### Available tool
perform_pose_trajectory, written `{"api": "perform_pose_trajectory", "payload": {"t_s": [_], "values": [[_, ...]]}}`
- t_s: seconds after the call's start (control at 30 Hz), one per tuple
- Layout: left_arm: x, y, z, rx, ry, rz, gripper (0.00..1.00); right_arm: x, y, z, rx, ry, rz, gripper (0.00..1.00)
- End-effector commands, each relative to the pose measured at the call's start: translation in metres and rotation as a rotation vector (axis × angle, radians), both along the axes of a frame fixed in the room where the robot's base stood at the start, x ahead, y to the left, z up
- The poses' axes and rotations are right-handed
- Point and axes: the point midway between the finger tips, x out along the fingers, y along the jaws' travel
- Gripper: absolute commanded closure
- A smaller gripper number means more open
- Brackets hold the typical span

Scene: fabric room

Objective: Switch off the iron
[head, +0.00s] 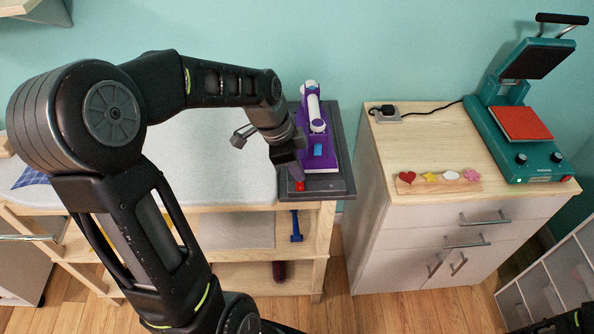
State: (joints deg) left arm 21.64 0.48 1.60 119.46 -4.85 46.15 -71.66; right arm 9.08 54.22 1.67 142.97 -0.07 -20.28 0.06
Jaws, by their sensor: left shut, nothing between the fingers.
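The iron (317,135) is purple and white with a small blue part. It lies on a dark grey stand (342,185) at the right end of the ironing table. A small red switch (300,187) is on the front left of the stand. My left gripper (297,173) is shut and empty, pointing down just behind the red switch. I cannot tell whether the fingertips touch it. The gripper and wrist hide the stand's left side. My right gripper is not in view.
The ironing table (225,150) has a pale cover and shelves below. To the right, a wooden cabinet (440,135) holds a teal heat press (540,150), a board of small coloured shapes (438,182) and a plugged socket (385,113). A narrow gap separates table and cabinet.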

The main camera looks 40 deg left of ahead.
Motion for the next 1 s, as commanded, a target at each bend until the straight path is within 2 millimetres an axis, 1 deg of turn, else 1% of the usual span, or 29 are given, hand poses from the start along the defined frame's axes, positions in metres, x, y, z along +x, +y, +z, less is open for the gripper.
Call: {"api": "perform_pose_trajectory", "payload": {"t_s": [0.1,0.2,0.5,0.57,0.67,0.7,0.77,0.83,1.0], "values": [[0.0,0.001,-0.011,0.0,0.002,-0.001,1.0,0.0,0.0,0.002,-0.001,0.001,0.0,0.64],[0.001,0.001,-0.014,-0.001,0.001,0.0,1.0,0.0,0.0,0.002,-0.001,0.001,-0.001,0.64],[0.001,0.001,-0.015,0.0,0.0,0.0,1.0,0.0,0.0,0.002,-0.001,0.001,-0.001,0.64],[0.002,0.002,-0.018,0.0,0.0,0.0,1.0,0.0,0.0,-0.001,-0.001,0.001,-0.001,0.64],[0.004,0.003,-0.027,-0.001,0.002,0.0,1.0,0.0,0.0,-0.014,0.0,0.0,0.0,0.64],[0.006,0.005,-0.028,-0.015,0.021,0.001,1.0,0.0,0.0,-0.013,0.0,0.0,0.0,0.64],[0.007,0.005,-0.024,-0.041,0.058,0.001,1.0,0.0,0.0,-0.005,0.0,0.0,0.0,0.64],[0.007,0.006,-0.028,-0.06,0.082,-0.001,1.0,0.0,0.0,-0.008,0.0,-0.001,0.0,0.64],[0.005,0.005,-0.029,-0.058,0.083,-0.002,1.0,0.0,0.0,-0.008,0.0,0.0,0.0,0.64]]}}
